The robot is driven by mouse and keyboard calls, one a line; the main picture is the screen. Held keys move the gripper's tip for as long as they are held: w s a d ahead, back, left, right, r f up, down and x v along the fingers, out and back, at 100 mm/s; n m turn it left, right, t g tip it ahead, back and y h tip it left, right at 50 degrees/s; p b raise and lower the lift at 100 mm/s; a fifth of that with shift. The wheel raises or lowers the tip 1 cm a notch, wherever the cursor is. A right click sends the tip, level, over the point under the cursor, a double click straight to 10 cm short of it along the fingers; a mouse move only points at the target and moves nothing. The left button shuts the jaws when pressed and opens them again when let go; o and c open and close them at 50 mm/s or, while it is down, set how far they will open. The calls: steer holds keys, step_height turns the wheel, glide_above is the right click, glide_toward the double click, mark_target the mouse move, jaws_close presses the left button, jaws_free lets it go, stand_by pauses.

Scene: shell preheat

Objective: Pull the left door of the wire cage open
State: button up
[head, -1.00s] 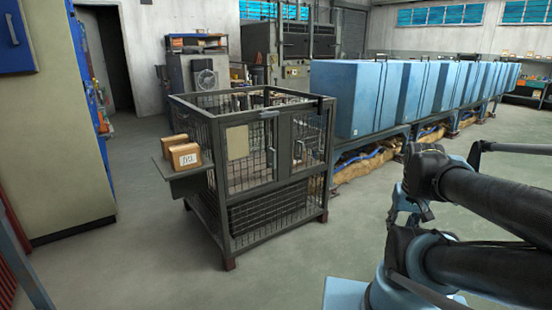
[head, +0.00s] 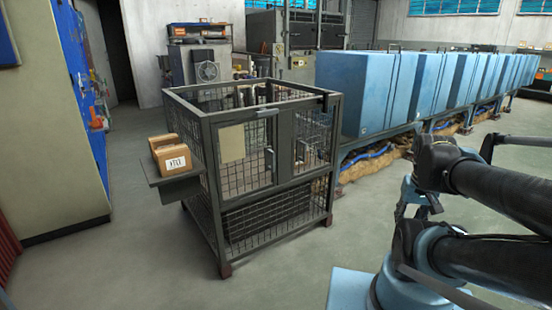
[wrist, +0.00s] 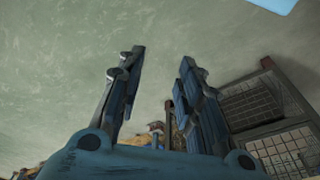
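The wire cage (head: 220,272) stands on the floor left of centre in the head view, with a dark metal frame and mesh sides. Its left door (head: 232,143) carries a beige plate and looks closed, in line with the front frame. A handle (head: 269,161) sits at that door's right edge. The right door (head: 313,140) is beside it and also looks closed. In the wrist view my gripper (wrist: 160,58) is open and empty, fingers apart, with floor beyond. Part of the cage shows at lower right there (wrist: 265,105). My gripper is apart from the cage.
A side shelf (head: 178,185) on the cage's left holds cardboard boxes (head: 171,157). A row of blue cabinets (head: 362,95) runs behind to the right. A tall beige cabinet (head: 50,150) stands at left. The floor before the cage is clear.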

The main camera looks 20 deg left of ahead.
steer(key=shift+a, duration=0.15)
steer(key=w+a+r+n+t+y, duration=0.2)
steer(key=w+a+r+n, duration=0.15)
steer(key=w+a, duration=0.7)
steer(key=n+t+y, duration=0.5)
steer(key=n+y, duration=0.1)
steer(key=y, duration=0.2)
glide_above(274, 157)
steer(key=s+d, duration=1)
steer(key=d, duration=0.1)
step_height(274, 157, down, 2)
steer(key=x, duration=1.7)
steer(key=shift+f, duration=0.2)
steer(key=shift+c, duration=0.5)
jaws_close()
